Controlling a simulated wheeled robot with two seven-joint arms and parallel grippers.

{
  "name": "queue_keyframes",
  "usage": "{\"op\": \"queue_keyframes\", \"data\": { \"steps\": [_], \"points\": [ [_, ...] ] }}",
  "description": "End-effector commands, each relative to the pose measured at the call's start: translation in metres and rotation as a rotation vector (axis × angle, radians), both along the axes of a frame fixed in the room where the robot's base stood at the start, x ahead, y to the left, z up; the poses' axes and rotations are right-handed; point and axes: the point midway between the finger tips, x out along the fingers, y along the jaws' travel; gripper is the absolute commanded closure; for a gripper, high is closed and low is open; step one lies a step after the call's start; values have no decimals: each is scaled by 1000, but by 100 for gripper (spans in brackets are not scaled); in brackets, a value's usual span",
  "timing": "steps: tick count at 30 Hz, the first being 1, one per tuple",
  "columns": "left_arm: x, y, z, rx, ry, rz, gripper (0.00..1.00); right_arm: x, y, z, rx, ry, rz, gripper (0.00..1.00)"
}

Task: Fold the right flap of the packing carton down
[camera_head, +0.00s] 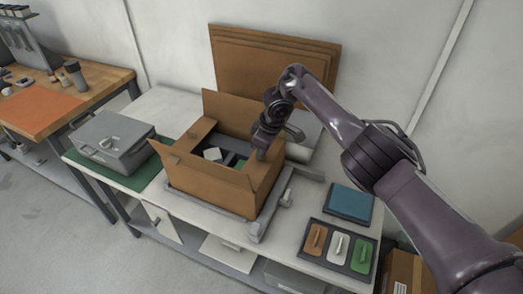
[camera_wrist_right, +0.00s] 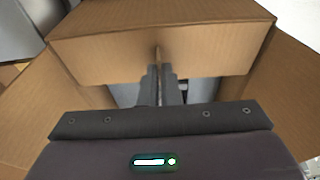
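The open packing carton (camera_head: 208,185) stands on the workbench; it fills much of the right wrist view (camera_wrist_right: 160,45). Its far flap (camera_head: 228,110) stands up and its near flap leans outward. The right flap (camera_head: 267,176) stands roughly upright. My right gripper (camera_head: 261,154) is at the top edge of the right flap, pointing down. In the right wrist view its fingers (camera_wrist_right: 160,84) are close together, with a thin cardboard edge between them. Dark grey and green items show inside the carton. The fingers hide part of the flap's edge. My left gripper is not in view.
A grey case (camera_head: 112,140) sits left of the carton on a green mat. At right are a blue box (camera_head: 348,202) and a tray (camera_head: 312,261) with orange, white and green pieces. Grey clamp-like bars flank the carton's right side. Cardboard sheets (camera_head: 270,68) lean on the wall.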

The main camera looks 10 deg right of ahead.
Motion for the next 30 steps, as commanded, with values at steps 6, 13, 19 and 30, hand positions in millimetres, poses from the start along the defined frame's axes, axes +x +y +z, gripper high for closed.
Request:
{"op": "queue_keyframes", "data": {
  "steps": [6, 13, 19, 30],
  "points": [
    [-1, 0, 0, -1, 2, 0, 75, -1, 0, -2, 1, 4, 1, 75],
    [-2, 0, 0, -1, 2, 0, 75, -1, 0, -1, 0, 2, 0, 75],
    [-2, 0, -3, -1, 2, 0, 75, -2, -4, 19, 2, -1, 1, 75],
    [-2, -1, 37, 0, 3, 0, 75, -10, -14, 72, -1, 3, 0, 75]
  ]
}}
